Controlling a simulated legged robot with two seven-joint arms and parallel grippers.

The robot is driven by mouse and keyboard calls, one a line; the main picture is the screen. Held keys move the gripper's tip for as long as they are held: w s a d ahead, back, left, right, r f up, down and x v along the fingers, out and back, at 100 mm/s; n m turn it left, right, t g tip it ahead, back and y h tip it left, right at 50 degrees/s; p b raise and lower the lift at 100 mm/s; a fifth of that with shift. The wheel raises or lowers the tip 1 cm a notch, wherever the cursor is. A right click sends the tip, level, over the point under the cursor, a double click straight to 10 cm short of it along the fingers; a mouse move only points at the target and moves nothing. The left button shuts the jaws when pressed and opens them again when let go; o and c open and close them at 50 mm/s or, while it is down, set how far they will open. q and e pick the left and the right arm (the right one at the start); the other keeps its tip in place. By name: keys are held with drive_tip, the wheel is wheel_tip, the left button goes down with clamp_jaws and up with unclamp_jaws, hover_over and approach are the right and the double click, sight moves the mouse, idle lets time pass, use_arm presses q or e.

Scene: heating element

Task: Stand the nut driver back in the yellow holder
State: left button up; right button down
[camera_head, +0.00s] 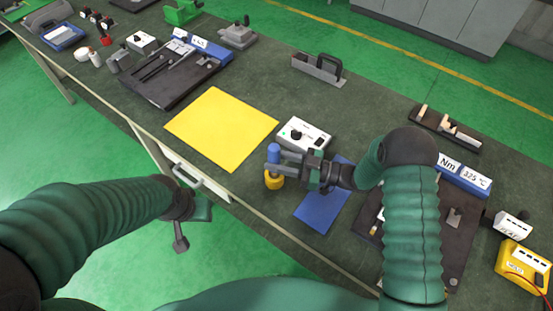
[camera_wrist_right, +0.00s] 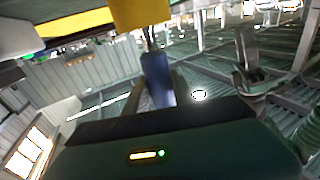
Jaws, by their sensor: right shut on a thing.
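The nut driver (camera_head: 274,153) has a blue handle and stands roughly upright near the table's front edge. My right gripper (camera_head: 288,166) reaches it from the right and is shut on it. The yellow holder (camera_head: 273,181) is directly below the driver. In the right wrist view the blue handle (camera_wrist_right: 157,80) lies between the fingers, and a thin shaft runs from it to the yellow holder (camera_wrist_right: 140,12). I cannot tell how deep the shaft sits in the holder. My left gripper (camera_head: 183,222) hangs off the table's front edge, away from the driver; its jaw opening is unclear.
A white box with a black knob (camera_head: 302,135) stands just behind my right gripper. A blue mat (camera_head: 322,212) lies under my right forearm and a yellow mat (camera_head: 222,128) lies to the left. A dark tray (camera_head: 452,235) is at right. Bare table lies behind the white box.

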sight(276, 154)
drive_tip(key=shift+f+b, duration=0.6)
drive_tip(key=shift+f, duration=0.25)
drive_tip(key=shift+r, duration=0.1)
drive_tip(key=shift+r+p, duration=1.9)
drive_tip(key=shift+r, duration=0.5)
drive_tip(key=shift+f+b, duration=2)
drive_tip(key=shift+f, duration=0.5)
drive_tip(key=c, duration=1)
unclamp_jaws()
